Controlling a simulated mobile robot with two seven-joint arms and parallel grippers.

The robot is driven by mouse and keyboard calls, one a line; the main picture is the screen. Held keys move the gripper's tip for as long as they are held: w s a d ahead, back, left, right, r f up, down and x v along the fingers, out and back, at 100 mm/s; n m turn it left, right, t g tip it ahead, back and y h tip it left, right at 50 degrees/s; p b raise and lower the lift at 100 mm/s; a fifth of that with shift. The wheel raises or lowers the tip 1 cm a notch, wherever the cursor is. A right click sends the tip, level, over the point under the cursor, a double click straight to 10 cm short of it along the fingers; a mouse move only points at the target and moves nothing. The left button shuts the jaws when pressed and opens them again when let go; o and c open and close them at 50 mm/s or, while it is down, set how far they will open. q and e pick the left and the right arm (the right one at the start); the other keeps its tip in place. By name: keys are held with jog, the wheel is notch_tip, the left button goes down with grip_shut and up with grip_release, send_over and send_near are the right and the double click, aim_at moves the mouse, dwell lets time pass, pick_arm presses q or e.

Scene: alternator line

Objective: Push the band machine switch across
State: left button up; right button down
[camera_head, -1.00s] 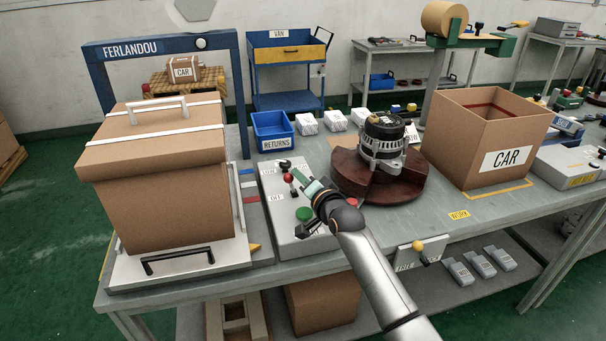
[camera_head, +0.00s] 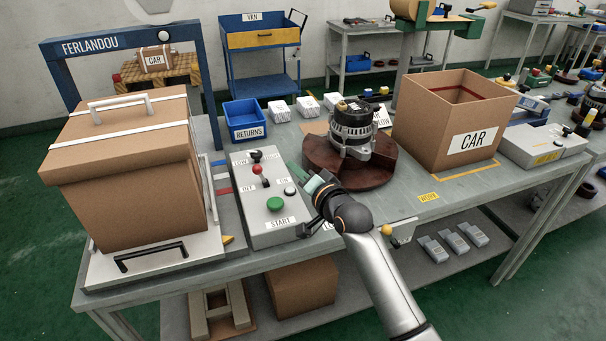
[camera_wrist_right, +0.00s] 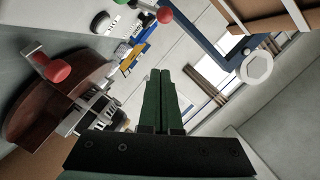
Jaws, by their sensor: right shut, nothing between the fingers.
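The grey control box (camera_head: 268,220) stands on the bench. It carries a red-ball lever (camera_head: 257,169) between OFF and ON labels, a black-knobbed lever (camera_head: 256,156) behind it by a LOW label, and a green START button (camera_head: 275,204). Which side the red lever leans to is hard to tell. My right gripper (camera_head: 297,171) is shut and empty, just right of the box, apart from the red ball. In the right wrist view its green fingers (camera_wrist_right: 161,75) lie together, and the red ball (camera_wrist_right: 164,15) shows beyond them. My left gripper is not in view.
An alternator (camera_head: 352,128) on a round brown stand (camera_head: 375,174) is close right of my gripper. A closed carton (camera_head: 125,195) stands left of the box, with a blue returns bin (camera_head: 247,128) behind. An open CAR carton (camera_head: 420,135) is farther right.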

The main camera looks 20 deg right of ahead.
jog(key=v, duration=0.3)
jog(key=shift+f, duration=0.1)
dwell(0.4)
jog(key=s+f+n+g+h, duration=0.1)
jog(key=s+f+n+g, duration=0.5)
jog(key=s+f, duration=0.95)
jog(key=s+d+f+n+g+h, duration=0.1)
jog(key=s+g, duration=0.1)
jog(key=s, duration=0.5)
jog(key=s+d+f+n+g, duration=0.1)
jog(key=s+n+g, duration=0.1)
jog(key=s, duration=0.5)
jog(key=s+d+f+n+g+h, duration=0.1)
jog(key=s+d+g, duration=0.1)
jog(key=s, duration=0.5)
jog(key=w+a+f+t+y, duration=0.1)
jog(key=w+a+f+t, duration=0.1)
jog(key=f, duration=0.3)
jog(key=w+a+f+t+y, duration=0.1)
jog(key=w+a+f+t, duration=0.1)
jog(key=f, duration=0.4)
jog(key=shift+a+t, duration=0.4)
jog(key=shift+t, duration=0.2)
